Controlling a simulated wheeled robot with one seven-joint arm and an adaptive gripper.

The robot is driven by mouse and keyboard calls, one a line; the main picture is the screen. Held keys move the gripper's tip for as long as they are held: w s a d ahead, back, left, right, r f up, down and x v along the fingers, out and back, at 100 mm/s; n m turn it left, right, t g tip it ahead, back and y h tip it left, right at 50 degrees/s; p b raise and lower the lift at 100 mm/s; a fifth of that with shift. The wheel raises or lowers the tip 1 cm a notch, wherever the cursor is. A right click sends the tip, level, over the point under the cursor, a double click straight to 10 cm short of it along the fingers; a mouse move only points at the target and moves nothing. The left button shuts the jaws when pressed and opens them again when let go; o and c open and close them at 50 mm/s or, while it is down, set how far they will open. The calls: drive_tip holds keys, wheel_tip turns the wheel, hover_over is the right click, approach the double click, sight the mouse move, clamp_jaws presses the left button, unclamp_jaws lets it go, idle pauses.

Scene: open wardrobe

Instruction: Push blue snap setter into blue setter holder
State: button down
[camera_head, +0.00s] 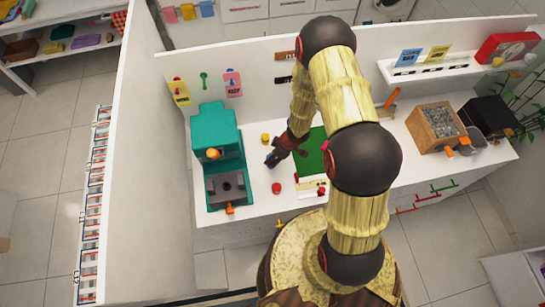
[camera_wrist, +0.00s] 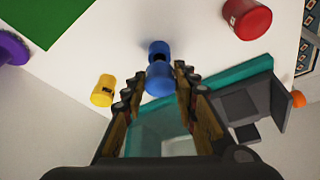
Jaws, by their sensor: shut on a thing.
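A blue snap setter (camera_wrist: 159,79), two rounded blue parts joined in line, lies between the fingertips of my gripper (camera_wrist: 157,82) in the wrist view. My gripper is shut on it. In the head view, the blue setter (camera_head: 271,159) shows at the tip of my gripper (camera_head: 277,154), over the white worktop right of the teal press. I cannot tell whether it touches the worktop. I cannot make out a separate blue setter holder in either view; my arm hides part of the worktop.
A yellow cylinder (camera_head: 265,138) and a red cylinder (camera_head: 276,188) stand close by on the white worktop (camera_head: 255,208). The teal press (camera_head: 218,140) stands at left, with a grey block (camera_head: 226,187) at its front. A green mat (camera_head: 311,150) lies right of my gripper.

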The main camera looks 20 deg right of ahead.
drive_tip(key=shift+f+b, duration=0.9)
drive_tip(key=shift+f, duration=0.55)
drive_tip(key=c, duration=1.3)
unclamp_jaws()
drive_tip(key=v, duration=1.2)
drive_tip(key=shift+a+r, duration=0.1)
